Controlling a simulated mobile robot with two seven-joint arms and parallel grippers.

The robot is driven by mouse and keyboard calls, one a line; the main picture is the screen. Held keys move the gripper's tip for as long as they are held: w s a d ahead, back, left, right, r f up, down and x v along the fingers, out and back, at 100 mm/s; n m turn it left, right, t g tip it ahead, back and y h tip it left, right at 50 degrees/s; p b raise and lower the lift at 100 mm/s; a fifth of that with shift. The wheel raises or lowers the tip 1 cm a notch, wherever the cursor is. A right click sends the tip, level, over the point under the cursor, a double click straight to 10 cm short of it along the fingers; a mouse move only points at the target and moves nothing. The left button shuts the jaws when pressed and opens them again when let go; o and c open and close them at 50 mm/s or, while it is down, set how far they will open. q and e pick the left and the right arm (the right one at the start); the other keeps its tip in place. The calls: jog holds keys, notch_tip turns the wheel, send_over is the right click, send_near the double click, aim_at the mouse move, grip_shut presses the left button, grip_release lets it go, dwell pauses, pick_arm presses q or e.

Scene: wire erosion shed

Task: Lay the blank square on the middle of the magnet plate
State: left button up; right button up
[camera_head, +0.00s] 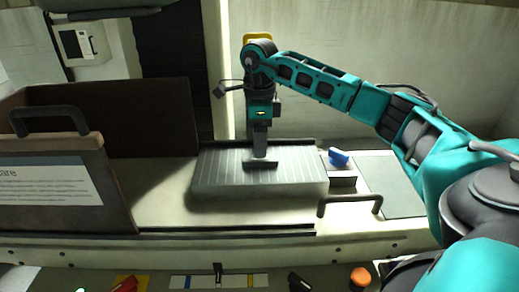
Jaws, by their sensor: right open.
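The magnet plate (222,181) is a grey block with a striped top, on the pale machine bed. My right gripper (261,154) points down over the middle of the plate. It is open, though the gap between its fingers is hard to see. A small dark flat piece (264,165), probably the blank, lies right under the fingertips near the middle of the plate, roughly in line with its edges. I cannot tell whether the fingers touch it. My left gripper is not in view.
A blue object (339,157) and a small grey block (342,181) are right of the plate. A dark handle (349,199) stands in front of them. A brown panel with a handle (68,190) stands at the left. A tool strip (240,281) runs along the front.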

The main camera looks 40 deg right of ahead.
notch_tip(320, 180, up, 8)
jog(key=shift+r, duration=0.2)
dwell(0.5)
